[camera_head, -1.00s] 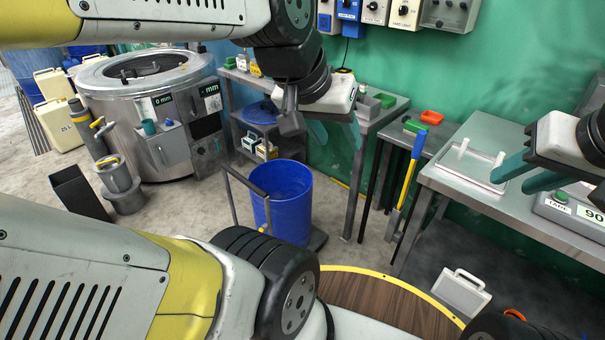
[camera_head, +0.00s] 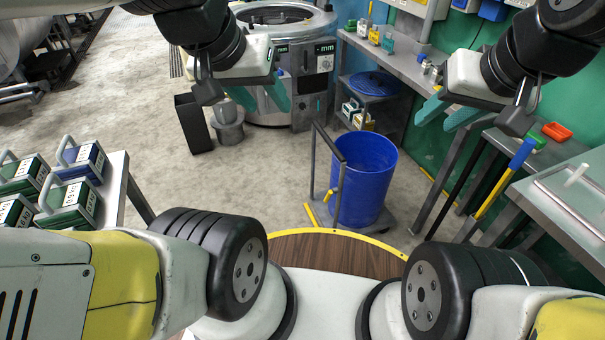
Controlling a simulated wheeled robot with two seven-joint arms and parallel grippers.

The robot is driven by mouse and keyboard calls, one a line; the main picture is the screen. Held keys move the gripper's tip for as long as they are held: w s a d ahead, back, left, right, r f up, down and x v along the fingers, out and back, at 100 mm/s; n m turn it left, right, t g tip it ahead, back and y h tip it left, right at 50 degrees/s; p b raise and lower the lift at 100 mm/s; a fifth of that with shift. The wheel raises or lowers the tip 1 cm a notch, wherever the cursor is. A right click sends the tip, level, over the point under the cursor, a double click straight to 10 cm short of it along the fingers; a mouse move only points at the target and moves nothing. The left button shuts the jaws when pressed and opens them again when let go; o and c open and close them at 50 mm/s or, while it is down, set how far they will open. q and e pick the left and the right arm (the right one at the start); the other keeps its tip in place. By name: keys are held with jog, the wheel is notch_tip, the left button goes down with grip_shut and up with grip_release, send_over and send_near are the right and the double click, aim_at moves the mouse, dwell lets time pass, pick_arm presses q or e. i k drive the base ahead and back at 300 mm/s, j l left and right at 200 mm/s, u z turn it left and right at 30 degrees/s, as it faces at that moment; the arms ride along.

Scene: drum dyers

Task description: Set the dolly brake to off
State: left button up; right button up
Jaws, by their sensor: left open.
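The dolly (camera_head: 385,217) is a low dark platform on the floor carrying a blue drum (camera_head: 364,185). Its grey push handle (camera_head: 328,143) rises on the drum's near left side. A small yellow lever (camera_head: 333,194), seemingly the brake, sits low on the handle; its setting is too small to read. My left gripper (camera_head: 262,97) is open and empty, above and left of the dolly in the picture. My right gripper (camera_head: 446,112) is open and empty, to the upper right of the drum. Neither touches the dolly.
A steel dyeing machine (camera_head: 290,22) stands behind. A dark bin (camera_head: 193,124) is at the back left. A table with labelled cases (camera_head: 78,200) is at left. A steel bench (camera_head: 560,215) and a blue-and-yellow tool (camera_head: 505,178) are at right. Floor left of the dolly is clear.

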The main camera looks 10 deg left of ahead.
aim_at(335, 190)
jog(key=u, duration=0.4)
jog(key=i+j+u, duration=0.1)
jog(key=i+u, duration=0.45)
jog(key=i, duration=0.25)
jog(key=i+j, duration=0.1)
jog(key=i, duration=0.85)
jog(key=i+z, duration=0.1)
jog(key=i, duration=0.9)
jog(key=i+l+z, duration=0.1)
jog(key=i+z, duration=0.3)
jog(key=i+j+z, duration=0.1)
jog(key=i+z, duration=0.25)
jog(key=i+j+z, duration=0.2)
jog(key=i+z, duration=0.2)
jog(key=i, duration=0.15)
jog(key=z, duration=0.45)
jog(key=i+z, duration=0.1)
jog(key=z, duration=0.75)
jog(key=i+j+z, duration=0.1)
jog(key=z, duration=2.55)
